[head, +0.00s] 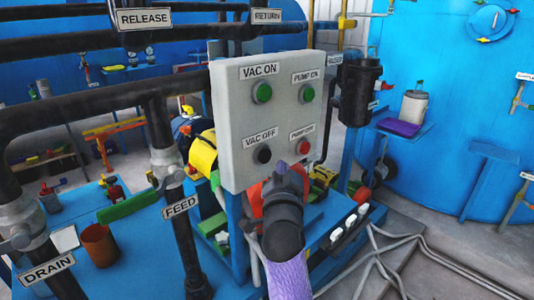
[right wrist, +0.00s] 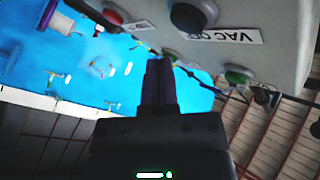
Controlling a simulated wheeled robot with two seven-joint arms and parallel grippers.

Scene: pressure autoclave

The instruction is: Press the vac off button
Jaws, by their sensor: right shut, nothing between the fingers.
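The grey control panel (head: 268,115) carries the black VAC OFF button (head: 262,155) at its lower left, below the green VAC ON button (head: 264,92). My right gripper (head: 281,168) is shut and empty in front of the panel's lower part, right of and slightly below the VAC OFF button in the head view. In the right wrist view, the shut fingertips (right wrist: 160,63) point towards the panel area, below and left of the black button (right wrist: 187,15) in the picture. They appear apart from it. My left gripper is not in view.
The red PUMP OFF button (head: 304,148) is close to the right of my gripper. The green PUMP ON button (head: 307,93) is above it. Dark pipes (head: 100,100) stand to the left, and a black canister (head: 358,90) is right of the panel.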

